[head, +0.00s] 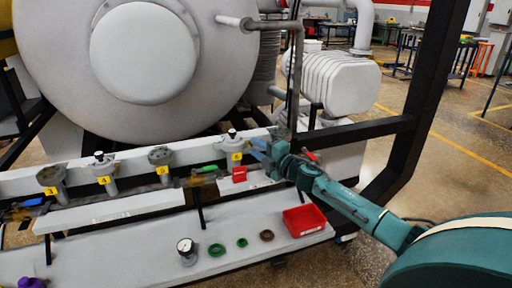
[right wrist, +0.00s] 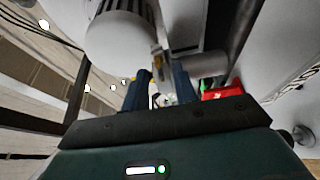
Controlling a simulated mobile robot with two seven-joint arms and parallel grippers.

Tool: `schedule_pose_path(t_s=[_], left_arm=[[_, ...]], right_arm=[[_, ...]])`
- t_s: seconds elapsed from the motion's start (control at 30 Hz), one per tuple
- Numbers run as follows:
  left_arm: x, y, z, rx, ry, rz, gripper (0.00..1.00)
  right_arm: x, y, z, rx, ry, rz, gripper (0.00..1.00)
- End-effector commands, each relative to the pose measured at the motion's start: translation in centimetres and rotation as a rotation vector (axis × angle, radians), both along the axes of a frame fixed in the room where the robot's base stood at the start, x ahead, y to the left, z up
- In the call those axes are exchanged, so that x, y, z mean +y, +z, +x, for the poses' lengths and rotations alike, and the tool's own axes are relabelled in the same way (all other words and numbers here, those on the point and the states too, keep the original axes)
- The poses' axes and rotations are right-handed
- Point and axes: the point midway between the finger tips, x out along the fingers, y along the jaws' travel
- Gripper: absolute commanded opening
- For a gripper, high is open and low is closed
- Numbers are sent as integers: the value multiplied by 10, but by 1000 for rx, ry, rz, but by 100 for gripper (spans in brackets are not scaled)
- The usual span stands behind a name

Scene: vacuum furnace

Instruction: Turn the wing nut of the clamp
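In the head view, grey clamp-like fittings with yellow number tags line the white rail. The nearest to my right gripper (head: 252,149) is the fitting tagged 6 (head: 236,146), with a dark-topped part. The right gripper's blue fingers point left at it and stand apart, just right of it; contact cannot be told. In the right wrist view the two fingers (right wrist: 161,92) are also apart. A small brass-coloured piece (right wrist: 157,62) shows beyond them; whether it is the wing nut is unclear. No wing nut can be made out clearly. My left gripper is not in view.
A red bin (head: 304,220), green and brown rings and a gauge (head: 187,248) are on the lower white shelf. The big furnace vessel (head: 110,120) stands behind; a black frame post (head: 425,90) rises at right.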

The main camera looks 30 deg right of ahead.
Motion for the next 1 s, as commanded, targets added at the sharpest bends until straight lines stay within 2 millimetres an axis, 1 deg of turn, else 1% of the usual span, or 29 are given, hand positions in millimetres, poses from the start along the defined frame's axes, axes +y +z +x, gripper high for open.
schedule_pose_path(t_s=[0.03, 0.13, 0.43, 0.77, 0.8, 1.0], left_arm=[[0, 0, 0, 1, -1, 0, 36], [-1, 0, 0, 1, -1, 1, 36], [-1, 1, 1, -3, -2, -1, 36], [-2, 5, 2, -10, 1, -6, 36], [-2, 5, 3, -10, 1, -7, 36], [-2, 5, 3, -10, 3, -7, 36]], right_arm=[[0, 1, 4, -1, 0, 0, 28], [2, 0, 9, 0, 1, -1, 28], [2, 0, 10, 0, 2, -1, 28], [2, 0, 10, 0, 1, -1, 1], [2, 0, 10, 0, 1, -1, 0], [2, 0, 10, 1, 1, -1, 0]])
